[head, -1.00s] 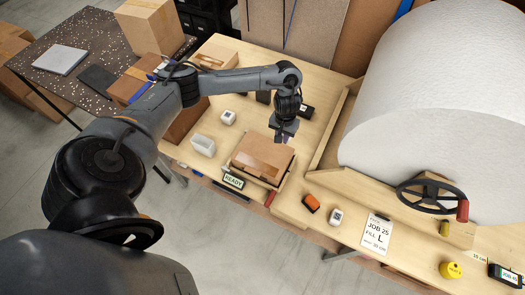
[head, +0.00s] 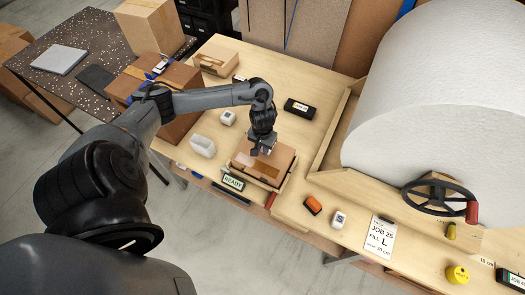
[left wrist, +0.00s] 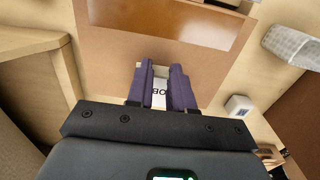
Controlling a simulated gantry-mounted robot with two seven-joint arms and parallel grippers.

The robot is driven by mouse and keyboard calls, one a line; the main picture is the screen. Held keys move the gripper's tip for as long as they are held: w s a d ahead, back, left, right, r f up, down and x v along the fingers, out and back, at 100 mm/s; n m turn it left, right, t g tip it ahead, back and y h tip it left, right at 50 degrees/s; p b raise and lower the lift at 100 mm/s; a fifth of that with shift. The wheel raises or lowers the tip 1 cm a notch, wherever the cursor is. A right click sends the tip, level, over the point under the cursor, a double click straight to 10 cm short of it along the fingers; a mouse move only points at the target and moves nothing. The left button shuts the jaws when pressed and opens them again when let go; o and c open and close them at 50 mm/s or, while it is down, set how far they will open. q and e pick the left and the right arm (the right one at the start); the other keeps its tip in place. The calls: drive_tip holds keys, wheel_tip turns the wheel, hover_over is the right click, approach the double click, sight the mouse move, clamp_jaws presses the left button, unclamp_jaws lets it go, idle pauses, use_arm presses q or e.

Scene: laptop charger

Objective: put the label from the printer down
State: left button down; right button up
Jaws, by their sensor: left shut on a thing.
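My left gripper (head: 262,150) is over the brown carton (head: 281,163) in the head view. In the left wrist view its two purple-grey fingers (left wrist: 160,90) are shut on a white label (left wrist: 158,94) with black letters. The carton's flat top (left wrist: 112,55) lies beyond the fingers, with a strip of shiny tape (left wrist: 165,22). I cannot tell whether the label touches the carton. A black device with a small white mark (head: 299,107) stands behind the carton; I cannot tell if it is the printer. My right gripper is not in view.
A READY sign (head: 233,182) is at the carton's front. A white bin (head: 203,145) and a small white cube (head: 228,117) stand to its left. An orange item (head: 312,205) and a job sheet (head: 380,235) lie to the right. A big white roll (head: 440,90) fills the right.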

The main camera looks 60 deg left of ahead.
use_arm(q)
drive_tip(key=shift+f, duration=1.15)
drive_tip(key=shift+f, duration=0.15)
drive_tip(key=c, duration=1)
unclamp_jaws()
